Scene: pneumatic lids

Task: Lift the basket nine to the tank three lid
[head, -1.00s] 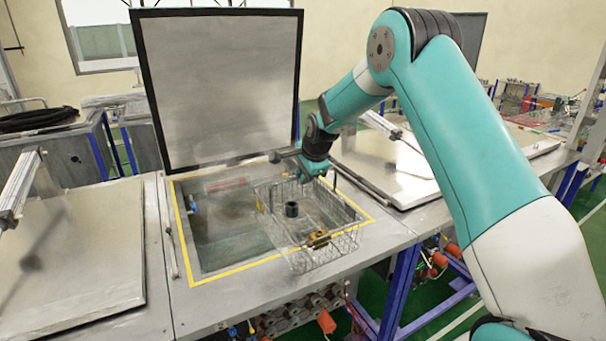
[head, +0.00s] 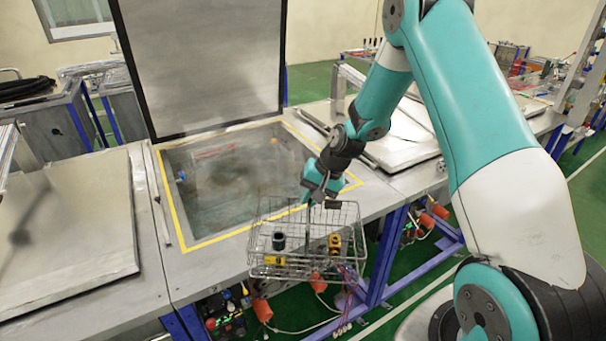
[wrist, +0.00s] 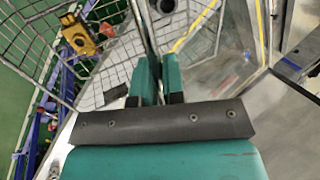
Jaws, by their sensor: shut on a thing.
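The wire basket (head: 350,228) hangs from my gripper (head: 309,200) in front of the open tank, off its front edge. It holds a dark cylindrical part (head: 279,241) and yellow parts (head: 335,243). In the wrist view my gripper (wrist: 160,65) is shut on the basket's upright handle, and the basket mesh (wrist: 30,45) shows to the left. The tank (head: 225,185) is open, with a yellow border and murky liquid inside. Its lid (head: 200,65) stands raised at the back. I cannot read any numbers on basket or tank.
A closed lid (head: 70,220) lies to the left of the open tank and another closed lid (head: 405,135) to the right. Pipes and orange-red fittings (head: 262,309) sit under the bench front.

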